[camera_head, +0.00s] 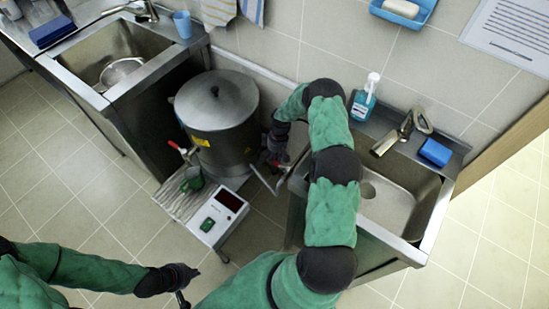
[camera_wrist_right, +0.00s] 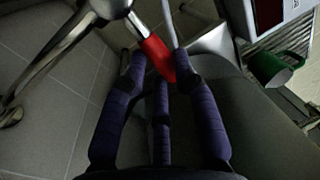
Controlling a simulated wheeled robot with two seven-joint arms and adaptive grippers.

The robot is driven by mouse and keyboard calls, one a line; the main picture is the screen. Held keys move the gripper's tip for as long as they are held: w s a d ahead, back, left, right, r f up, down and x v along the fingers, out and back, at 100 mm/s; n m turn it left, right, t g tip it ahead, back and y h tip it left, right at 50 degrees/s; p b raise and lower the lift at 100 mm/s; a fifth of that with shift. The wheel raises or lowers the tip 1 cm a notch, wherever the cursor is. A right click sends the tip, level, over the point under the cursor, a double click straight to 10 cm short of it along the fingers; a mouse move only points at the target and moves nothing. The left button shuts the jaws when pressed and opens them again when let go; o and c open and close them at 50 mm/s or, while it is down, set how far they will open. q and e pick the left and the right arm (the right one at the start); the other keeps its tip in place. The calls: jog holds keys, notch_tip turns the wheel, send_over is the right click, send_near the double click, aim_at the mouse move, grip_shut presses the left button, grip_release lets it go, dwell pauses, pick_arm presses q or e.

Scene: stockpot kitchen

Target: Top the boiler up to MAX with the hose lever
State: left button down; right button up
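The boiler (camera_head: 215,115) is a large steel pot with a lid and a yellow label, standing between the two sinks. I see no level mark or water level. The red hose lever (camera_wrist_right: 156,58) sits on a metal fitting (camera_wrist_right: 112,8) in the right wrist view. My right gripper (camera_wrist_right: 160,64) has its purple fingers on both sides of the red lever; whether they press on it is unclear. In the head view my right gripper (camera_head: 276,148) is beside the boiler's right side. My left gripper (camera_head: 183,280) is low at the front, away from the boiler; its fingers are small and dark.
A red-handled tap (camera_head: 181,150) is on the boiler's front left, above a green mug (camera_head: 192,180). A white box with a red display (camera_head: 229,200) stands before the boiler. The right sink (camera_head: 390,205) is beside my right arm. The left floor is clear.

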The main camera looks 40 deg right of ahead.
jog(key=o, duration=0.3)
jog(key=r, duration=0.4)
jog(key=d+r, duration=0.1)
jog(key=r, duration=0.3)
jog(key=d+r, duration=0.1)
jog(key=r, duration=0.2)
jog(key=shift+w+d+r, duration=0.15)
jog(key=shift+w+r, duration=0.2)
jog(key=shift+r, duration=0.05)
jog(key=s+a+f+m+y, duration=0.1)
jog(key=a+f, duration=0.2)
jog(key=a, duration=0.4)
jog(key=s+a+f, duration=0.2)
jog(key=a+f, duration=0.2)
jog(key=a, duration=0.3)
jog(key=s+a+m, duration=0.1)
jog(key=s+a, duration=0.5)
jog(key=s+a+f+m, duration=0.1)
jog(key=s+a+m, duration=0.1)
jog(key=s+a, duration=0.4)
jog(key=s+a+f+m+t, duration=0.1)
jog(key=s+a, duration=0.5)
jog(key=a, duration=0.1)
jog(key=shift+a+y, duration=0.35)
jog(key=shift+y, duration=0.05)
